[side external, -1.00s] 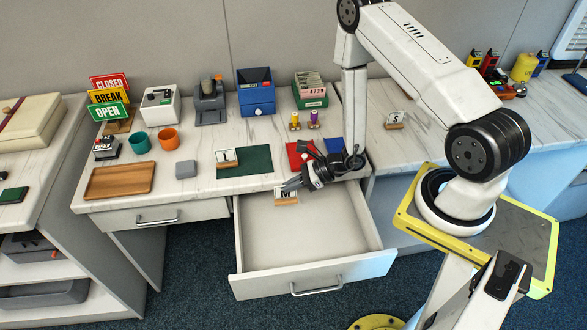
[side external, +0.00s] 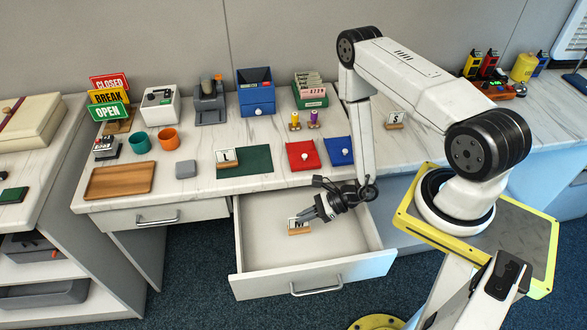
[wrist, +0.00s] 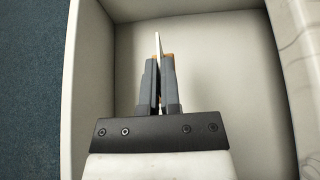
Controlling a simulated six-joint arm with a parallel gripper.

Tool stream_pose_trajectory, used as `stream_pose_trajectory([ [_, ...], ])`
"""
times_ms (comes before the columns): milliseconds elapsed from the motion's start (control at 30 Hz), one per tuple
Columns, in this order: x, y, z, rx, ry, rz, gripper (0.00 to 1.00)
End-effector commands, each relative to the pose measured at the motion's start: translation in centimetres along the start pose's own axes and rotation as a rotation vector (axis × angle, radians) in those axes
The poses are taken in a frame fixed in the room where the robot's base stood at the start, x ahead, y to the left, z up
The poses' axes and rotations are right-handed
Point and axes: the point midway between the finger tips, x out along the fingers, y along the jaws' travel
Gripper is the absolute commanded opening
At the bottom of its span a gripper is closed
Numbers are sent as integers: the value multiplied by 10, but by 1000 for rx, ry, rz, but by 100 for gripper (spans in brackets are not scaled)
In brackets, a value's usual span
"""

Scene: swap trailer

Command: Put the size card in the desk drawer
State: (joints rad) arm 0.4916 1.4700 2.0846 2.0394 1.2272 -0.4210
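A white size card marked M on a wooden base (side external: 299,227) is inside the open desk drawer (side external: 262,284). My gripper (side external: 309,214) reaches down into the drawer and is shut on the card. In the wrist view the card (wrist: 158,45) stands edge-on between the two grey fingers (wrist: 159,80), with bits of its wooden base showing at the tips. I cannot tell whether the base touches the drawer floor. Other size cards, L (side external: 227,157) and S (side external: 395,120), stand on the desktop.
The drawer is otherwise empty, with raised walls around it. The desktop above holds a green mat (side external: 252,160), a red box (side external: 302,154), a blue box (side external: 339,150) and a wooden tray (side external: 119,182). A closed drawer (side external: 185,214) is at left.

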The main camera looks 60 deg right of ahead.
Motion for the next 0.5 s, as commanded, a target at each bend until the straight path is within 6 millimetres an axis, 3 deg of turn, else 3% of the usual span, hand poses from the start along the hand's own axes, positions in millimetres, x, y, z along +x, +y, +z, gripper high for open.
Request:
stream_pose_trajectory([
  [300, 17, 1, -32, 2, 1, 1, 0],
  [500, 23, 0, -41, 1, 0, 0, 0],
])
